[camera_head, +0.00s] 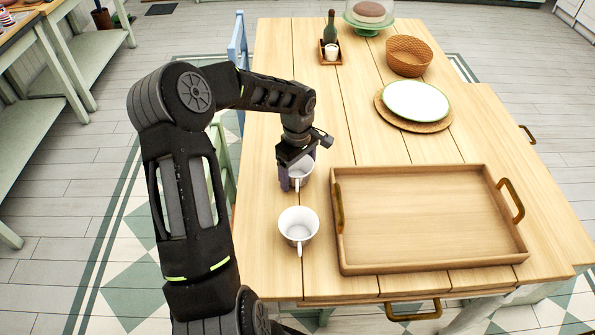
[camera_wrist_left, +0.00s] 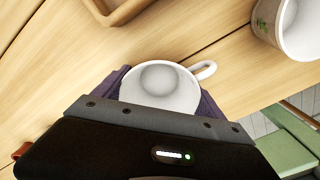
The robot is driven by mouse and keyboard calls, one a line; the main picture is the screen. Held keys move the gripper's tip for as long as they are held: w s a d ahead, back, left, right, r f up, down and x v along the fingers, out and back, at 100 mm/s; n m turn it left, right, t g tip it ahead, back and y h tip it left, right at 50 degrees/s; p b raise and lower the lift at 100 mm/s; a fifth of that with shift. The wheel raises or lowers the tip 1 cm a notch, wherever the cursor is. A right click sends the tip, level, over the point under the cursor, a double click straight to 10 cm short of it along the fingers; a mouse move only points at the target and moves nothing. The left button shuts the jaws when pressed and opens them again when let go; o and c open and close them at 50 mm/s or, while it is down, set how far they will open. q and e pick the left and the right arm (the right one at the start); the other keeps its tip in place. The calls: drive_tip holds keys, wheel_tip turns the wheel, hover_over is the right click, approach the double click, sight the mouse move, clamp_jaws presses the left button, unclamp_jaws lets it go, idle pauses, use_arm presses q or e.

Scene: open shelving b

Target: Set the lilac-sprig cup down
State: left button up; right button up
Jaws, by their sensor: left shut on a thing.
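A white cup (camera_head: 302,174) is between the fingers of my left gripper (camera_head: 297,170), over the left side of the wooden table. In the left wrist view the fingers close around this cup (camera_wrist_left: 160,87), with its empty inside facing the camera and its handle to the upper right. No sprig shows on its visible part, and I cannot tell whether its base touches the table. A second white cup (camera_head: 298,227) stands nearer the front, apart from the gripper. In the wrist view this second cup (camera_wrist_left: 284,28) shows a green sprig on its side. My right gripper is not in view.
A wooden tray (camera_head: 432,262) with brass handles lies empty right of the cups. A plate (camera_head: 416,100) on a woven mat, a basket (camera_head: 409,57), a bottle (camera_head: 331,27) and a cake stand (camera_head: 368,30) are farther back. The table's left edge is close to the cups.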

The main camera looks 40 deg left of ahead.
use_arm(q)
drive_tip(key=o, duration=1.5)
drive_tip(key=shift+f, duration=0.1)
wheel_tip(320, 180, up, 12)
drive_tip(key=shift+r, duration=0.15)
